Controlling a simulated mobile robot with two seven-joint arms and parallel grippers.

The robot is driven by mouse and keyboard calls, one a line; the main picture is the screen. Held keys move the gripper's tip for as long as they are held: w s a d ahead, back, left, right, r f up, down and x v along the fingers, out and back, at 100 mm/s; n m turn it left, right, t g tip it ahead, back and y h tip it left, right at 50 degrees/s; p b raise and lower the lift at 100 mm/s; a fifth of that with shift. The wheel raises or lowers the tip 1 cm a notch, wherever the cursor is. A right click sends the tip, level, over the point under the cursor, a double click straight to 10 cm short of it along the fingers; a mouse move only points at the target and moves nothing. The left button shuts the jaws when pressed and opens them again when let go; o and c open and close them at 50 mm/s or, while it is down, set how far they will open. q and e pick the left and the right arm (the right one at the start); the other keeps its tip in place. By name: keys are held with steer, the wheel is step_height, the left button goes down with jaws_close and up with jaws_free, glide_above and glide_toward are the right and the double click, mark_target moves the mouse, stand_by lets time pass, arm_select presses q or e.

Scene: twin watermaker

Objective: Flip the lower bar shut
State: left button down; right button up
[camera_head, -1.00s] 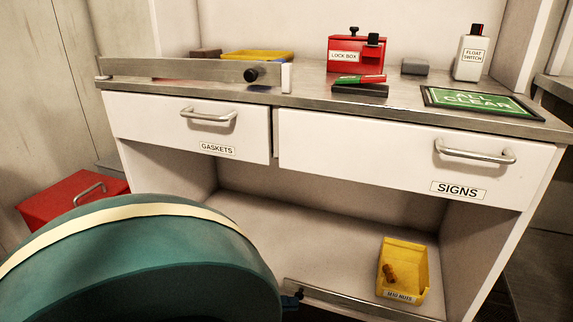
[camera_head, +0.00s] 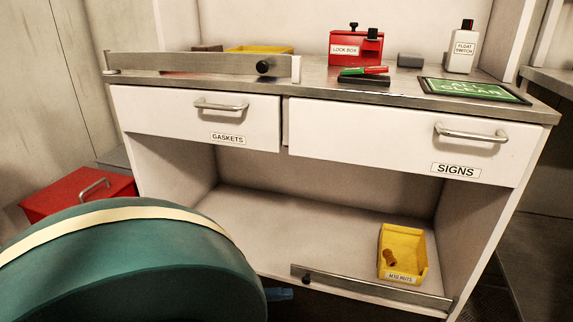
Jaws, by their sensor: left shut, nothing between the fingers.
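The lower bar (camera_head: 365,284) is a grey metal strip with a dark knob near its left end. It lies along the front edge of the lower shelf, in front of the yellow bin (camera_head: 403,252). My left gripper (camera_head: 281,294) shows only as a small blue tip past my large teal arm link. It is shut and empty, just left of and below the bar's knob end, with a gap in the picture. Most of this gripper is hidden behind the arm. My right gripper is out of view.
An upper bar (camera_head: 190,63) with a black knob runs along the worktop's left front. Below are the GASKETS drawer (camera_head: 170,113) and SIGNS drawer (camera_head: 370,135), both with protruding handles. A red box (camera_head: 75,195) stands at left. The shelf's middle (camera_head: 290,220) is clear.

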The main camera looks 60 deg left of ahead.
arm_select(q)
steer(key=s+a+b, duration=0.1)
steer(key=s+a, duration=0.1)
steer(key=a, duration=0.4)
steer(key=shift+s+a, duration=0.15)
steer(key=shift+a, duration=0.15)
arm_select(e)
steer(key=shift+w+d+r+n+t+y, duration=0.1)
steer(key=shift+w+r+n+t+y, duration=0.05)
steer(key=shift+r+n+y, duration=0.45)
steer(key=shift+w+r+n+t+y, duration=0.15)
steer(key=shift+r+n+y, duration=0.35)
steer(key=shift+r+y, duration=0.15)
